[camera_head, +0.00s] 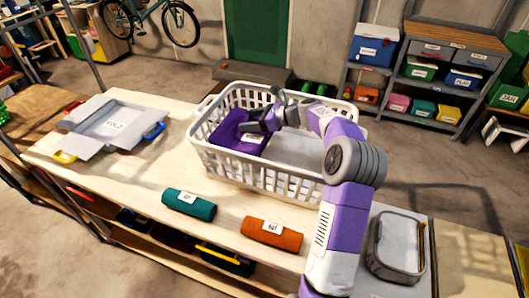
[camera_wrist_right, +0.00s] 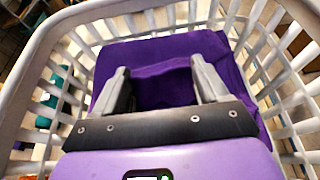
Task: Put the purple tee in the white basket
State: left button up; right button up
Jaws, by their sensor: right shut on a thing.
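The purple tee (camera_head: 236,133) is inside the white basket (camera_head: 262,178), in its left part, as seen in the head view. The tee (camera_wrist_right: 150,58) also fills the middle of the right wrist view, with the basket's slatted walls (camera_wrist_right: 40,75) around it. My right gripper (camera_head: 250,127) reaches down into the basket from the right. Its two fingers (camera_wrist_right: 165,88) are apart with purple cloth between them, shut on the tee. The tee seems to lie low in the basket; whether it touches the floor is hidden. My left gripper is not in view.
A teal roll (camera_head: 189,204) and an orange roll (camera_head: 272,233) lie on the table (camera_head: 110,184) in front of the basket. A grey folding board (camera_head: 112,124) lies at the left. A grey tray (camera_head: 396,246) is at the right. Shelves with bins stand behind.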

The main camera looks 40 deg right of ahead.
aim_at(271, 137)
notch_tip(271, 137, down, 9)
jog(key=b, duration=0.3)
jog(key=shift+r, duration=0.2)
jog(key=o, duration=1.1)
jog(key=shift+s+d+r, duration=0.15)
jog(key=shift+s, duration=0.1)
jog(key=p+v, duration=0.2)
jog(key=v, duration=0.5)
